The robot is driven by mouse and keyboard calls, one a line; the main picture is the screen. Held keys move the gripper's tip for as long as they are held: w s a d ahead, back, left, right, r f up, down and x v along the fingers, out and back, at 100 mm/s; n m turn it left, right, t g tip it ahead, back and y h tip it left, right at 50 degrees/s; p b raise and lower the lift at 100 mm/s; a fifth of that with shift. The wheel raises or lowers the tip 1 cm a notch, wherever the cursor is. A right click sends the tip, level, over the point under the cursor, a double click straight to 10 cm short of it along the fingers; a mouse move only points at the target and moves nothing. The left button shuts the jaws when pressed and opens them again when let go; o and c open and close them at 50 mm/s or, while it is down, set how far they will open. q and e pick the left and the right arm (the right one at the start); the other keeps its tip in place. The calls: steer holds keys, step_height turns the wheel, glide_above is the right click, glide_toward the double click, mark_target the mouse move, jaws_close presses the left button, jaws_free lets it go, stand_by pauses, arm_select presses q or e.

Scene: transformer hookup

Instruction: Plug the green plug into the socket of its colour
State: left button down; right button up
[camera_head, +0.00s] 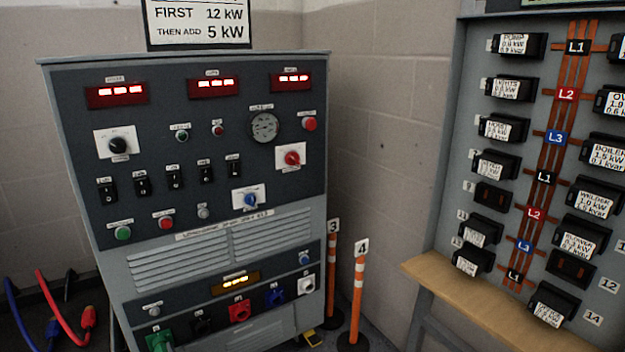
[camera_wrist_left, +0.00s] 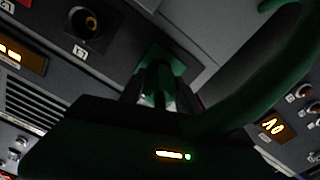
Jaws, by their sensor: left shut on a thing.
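In the left wrist view my left gripper (camera_wrist_left: 155,88) is shut on the green plug (camera_wrist_left: 157,78), which is mostly hidden between the dark fingers. Its thick green cable (camera_wrist_left: 245,95) arcs from the upper right down to the gripper. The green socket (camera_wrist_left: 172,62) lies right at the fingertips; I cannot tell whether the plug is inside it or just in front. In the head view the green socket (camera_head: 158,341) is at the lower left of the cabinet's socket row, cut by the bottom edge. My right gripper is in neither view.
The grey cabinet (camera_head: 215,180) also has black (camera_head: 201,322), red (camera_head: 239,312), blue (camera_head: 274,297) and white (camera_head: 306,285) sockets. Blue (camera_head: 18,310) and red (camera_head: 52,305) cables hang at left. Orange posts (camera_head: 357,285) and a breaker board with a wooden ledge (camera_head: 480,296) stand at right.

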arm_select(q)
steer(key=shift+r+m+p, duration=0.15)
steer(key=shift+m+p, duration=0.3)
steer(key=shift+m, duration=0.05)
steer(key=shift+m+p, duration=0.3)
steer(key=shift+m, duration=0.4)
steer(key=m+p, duration=0.1)
steer(key=m, duration=0.2)
steer(key=c, duration=0.8)
jaws_free()
steer(key=shift+a+f, duration=0.1)
steer(key=shift+f, duration=0.1)
